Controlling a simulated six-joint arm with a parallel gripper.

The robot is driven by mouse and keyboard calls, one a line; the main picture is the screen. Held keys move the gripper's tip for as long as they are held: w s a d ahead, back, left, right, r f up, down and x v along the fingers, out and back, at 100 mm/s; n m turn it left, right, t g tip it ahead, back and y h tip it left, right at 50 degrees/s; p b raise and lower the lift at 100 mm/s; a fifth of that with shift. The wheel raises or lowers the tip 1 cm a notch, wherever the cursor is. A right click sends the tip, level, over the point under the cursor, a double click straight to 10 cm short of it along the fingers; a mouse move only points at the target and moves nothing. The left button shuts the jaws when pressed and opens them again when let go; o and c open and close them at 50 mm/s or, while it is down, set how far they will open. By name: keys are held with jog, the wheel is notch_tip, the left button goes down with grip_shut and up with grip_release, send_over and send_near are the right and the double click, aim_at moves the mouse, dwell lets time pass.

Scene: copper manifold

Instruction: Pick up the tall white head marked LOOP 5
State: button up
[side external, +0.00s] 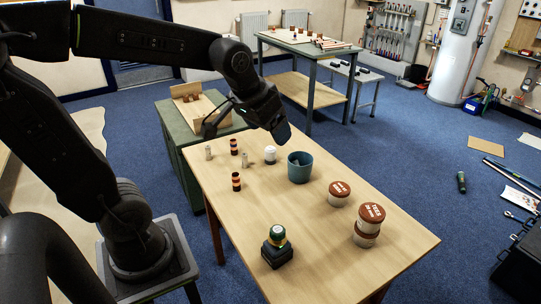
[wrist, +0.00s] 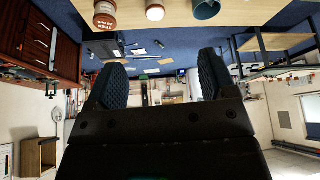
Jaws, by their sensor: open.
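Small pale upright pieces stand on the near wooden table: one at the far left edge (side external: 208,152) and one further right (side external: 245,160). A white-topped round piece (side external: 270,154) stands close to the blue-green bucket (side external: 299,167). No LOOP 5 marking is readable, so I cannot tell which is the tall white head. My gripper (side external: 281,132) hangs above the table's far side, over the area of the bucket and the white-topped piece. In the wrist view its two blue fingers (wrist: 160,80) are spread apart with nothing between them.
Two dark orange-banded cylinders (side external: 234,146) (side external: 236,181) stand among the pale pieces. Brown-lidded tubs (side external: 339,193) (side external: 369,222) are at the right. A green-and-yellow item on a black base (side external: 277,242) is at the front. The table's front right is bare.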

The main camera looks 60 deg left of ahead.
jog(key=w+a+f+n, duration=0.2)
jog(key=w+a+f, duration=0.3)
jog(key=w+a, duration=0.45)
jog(key=n+g+y, duration=0.2)
jog(key=n, duration=0.2)
send_near(270, 154)
jog(key=x, duration=0.4)
jog(key=a+x, duration=0.1)
jog(key=x, duration=0.1)
jog(key=shift+w, duration=0.4)
jog(key=shift+x, duration=3.1)
jog(key=shift+a, duration=0.1)
jog(key=c, duration=1)
jog(key=shift+o, duration=0.2)
jog(key=shift+r, duration=0.1)
